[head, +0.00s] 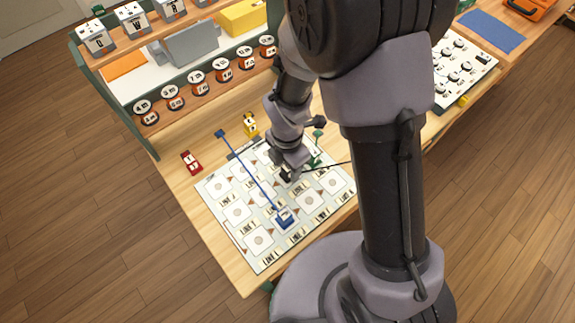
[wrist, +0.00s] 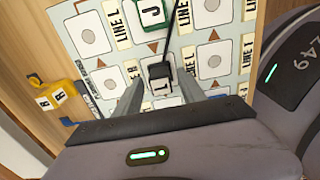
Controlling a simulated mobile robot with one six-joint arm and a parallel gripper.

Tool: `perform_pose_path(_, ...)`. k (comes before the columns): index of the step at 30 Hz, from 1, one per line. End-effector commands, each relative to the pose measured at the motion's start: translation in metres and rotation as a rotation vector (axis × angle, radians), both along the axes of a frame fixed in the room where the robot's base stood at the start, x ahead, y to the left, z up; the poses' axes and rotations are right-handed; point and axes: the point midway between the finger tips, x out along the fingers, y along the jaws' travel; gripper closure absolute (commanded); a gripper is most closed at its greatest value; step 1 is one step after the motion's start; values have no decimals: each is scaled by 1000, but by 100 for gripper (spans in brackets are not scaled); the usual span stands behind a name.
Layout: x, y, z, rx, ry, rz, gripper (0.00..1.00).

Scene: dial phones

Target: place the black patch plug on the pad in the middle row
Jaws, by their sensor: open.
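The black patch plug (wrist: 160,71), with a pale letter label and a dark cord, is between the two fingers of my gripper (wrist: 160,79) in the wrist view. The fingers stand apart on either side of it. It is over or on a white pad of the board, between two bare pads (wrist: 105,83) and (wrist: 213,60); I cannot tell whether it touches. In the head view my gripper (head: 288,172) is low over the board (head: 218,208), with the plug mostly hidden and its cord reaching right.
A blue plug (head: 286,218) with a long cord sits on a near pad. A green plug (wrist: 152,14) marked J stands just beyond the black one. A red plug (head: 191,162) and a yellow plug (head: 250,125) are beside the board. Shelves with jars (head: 197,88) stand behind.

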Motion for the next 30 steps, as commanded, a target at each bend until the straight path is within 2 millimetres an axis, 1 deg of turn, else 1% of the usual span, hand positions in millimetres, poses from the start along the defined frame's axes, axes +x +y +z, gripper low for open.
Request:
perform_pose_path(2, 0, 0, 9, 1, -1, 0, 52)
perform_pose_path(4, 1, 0, 26, 1, -3, 0, 52)
perform_pose_path(9, 1, 0, 79, 1, -5, 0, 52)
perform_pose_path(12, 1, 0, 102, 1, -3, 0, 52)
perform_pose_path(15, 0, 0, 117, 0, -2, 1, 52)
perform_pose_path(17, 0, 0, 123, 0, -2, -4, 52)
perform_pose_path(19, 1, -3, 137, 11, -19, -87, 52)
perform_pose_path(20, 0, -6, 149, 22, -36, -168, 52)
perform_pose_path(23, -9, -24, 207, 104, -107, -647, 52)
perform_pose_path(24, -18, -33, 233, 159, -132, -892, 52)
perform_pose_path(26, -36, -45, 267, 254, -148, -1258, 52)
perform_pose_path(27, -49, -51, 285, 324, -148, -1486, 52)
perform_pose_path(30, -80, -62, 317, 499, -108, -1966, 52)
